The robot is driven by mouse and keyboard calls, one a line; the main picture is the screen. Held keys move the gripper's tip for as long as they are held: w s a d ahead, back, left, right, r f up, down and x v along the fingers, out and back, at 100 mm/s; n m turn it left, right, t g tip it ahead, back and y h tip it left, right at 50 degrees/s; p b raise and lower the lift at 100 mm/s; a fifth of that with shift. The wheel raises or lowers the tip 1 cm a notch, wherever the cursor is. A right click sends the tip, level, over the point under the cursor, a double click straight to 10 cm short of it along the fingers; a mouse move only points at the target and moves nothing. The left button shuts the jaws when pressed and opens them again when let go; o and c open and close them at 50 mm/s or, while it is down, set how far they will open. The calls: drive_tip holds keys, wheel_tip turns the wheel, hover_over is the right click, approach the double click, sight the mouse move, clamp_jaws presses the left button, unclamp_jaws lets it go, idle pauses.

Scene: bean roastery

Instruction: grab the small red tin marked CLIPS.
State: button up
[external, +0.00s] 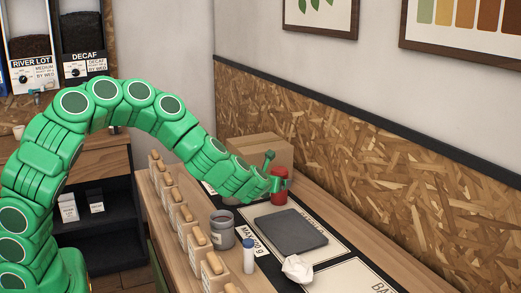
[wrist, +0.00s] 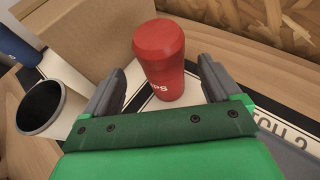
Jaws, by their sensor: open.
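The small red tin (wrist: 160,62) stands upright in the wrist view, between and just beyond my two fingers. In the external view the red tin (external: 279,186) is at the far end of the bench, in front of the cardboard box, partly covered by my gripper. My gripper (wrist: 160,88) is open, with one grey finger on each side of the tin. It also shows in the external view (external: 272,172). I cannot tell whether either finger touches the tin.
A cardboard box (wrist: 92,30) stands close behind and left of the tin. A white cup with a dark inside (wrist: 45,108) is at left. On the bench are a dark flat slab (external: 291,231), a grey jar (external: 222,230), crumpled paper (external: 297,268) and several bags along the left edge.

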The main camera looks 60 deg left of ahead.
drive_tip(key=shift+r+x, duration=0.2)
drive_tip(key=shift+x, duration=1.3)
drive_tip(key=shift+r+x, duration=0.25)
drive_tip(key=shift+x, duration=1.2)
drive_tip(key=shift+w+a+f, duration=0.3)
drive_tip(key=shift+w, duration=0.25)
drive_tip(key=c, duration=1.2)
drive_tip(key=shift+c, duration=0.2)
drive_tip(key=shift+r, duration=0.2)
